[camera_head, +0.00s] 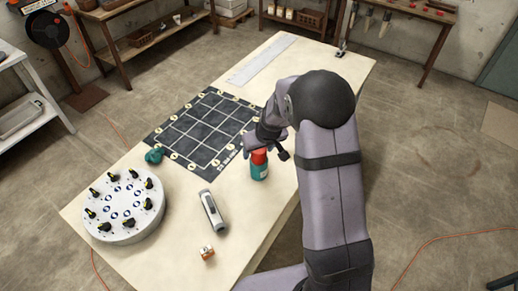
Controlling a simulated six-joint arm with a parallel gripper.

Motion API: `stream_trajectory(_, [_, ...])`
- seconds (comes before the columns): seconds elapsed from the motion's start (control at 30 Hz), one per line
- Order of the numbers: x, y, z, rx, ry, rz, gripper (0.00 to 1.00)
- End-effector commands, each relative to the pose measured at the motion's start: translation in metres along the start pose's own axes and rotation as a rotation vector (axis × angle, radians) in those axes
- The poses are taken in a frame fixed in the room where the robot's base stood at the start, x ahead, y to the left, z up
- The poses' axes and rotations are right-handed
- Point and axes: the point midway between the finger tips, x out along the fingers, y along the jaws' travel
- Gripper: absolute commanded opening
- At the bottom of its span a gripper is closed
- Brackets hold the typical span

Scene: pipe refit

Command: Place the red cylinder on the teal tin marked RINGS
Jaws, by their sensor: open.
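The teal tin (259,174) stands upright on the table, just left of my arm; any marking on it is too small to read. The red cylinder (259,156) sits on top of the tin, and its upper part is close under my gripper. My gripper (263,149) is open, with its fingers beside the top of the red cylinder. My arm hides part of the gripper, and I cannot tell whether the fingers touch the cylinder.
A dark grid mat (207,129) lies left of the tin. A round white device with black knobs (124,205), a grey handheld tool (212,211), a small orange-white block (207,252) and a teal item (154,155) are nearby. The table's far end holds a long pale strip (262,60).

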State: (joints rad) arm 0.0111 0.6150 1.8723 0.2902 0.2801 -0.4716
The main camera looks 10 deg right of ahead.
Motion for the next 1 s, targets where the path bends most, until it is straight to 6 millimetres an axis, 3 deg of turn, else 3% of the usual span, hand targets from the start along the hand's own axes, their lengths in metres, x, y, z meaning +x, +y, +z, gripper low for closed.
stream_trajectory(0.27, [-0.011,0.000,-0.002,0.000,0.002,0.000,0.60])
stream_trajectory(1.0, [-0.112,0.000,-0.001,0.000,0.002,0.000,0.60])
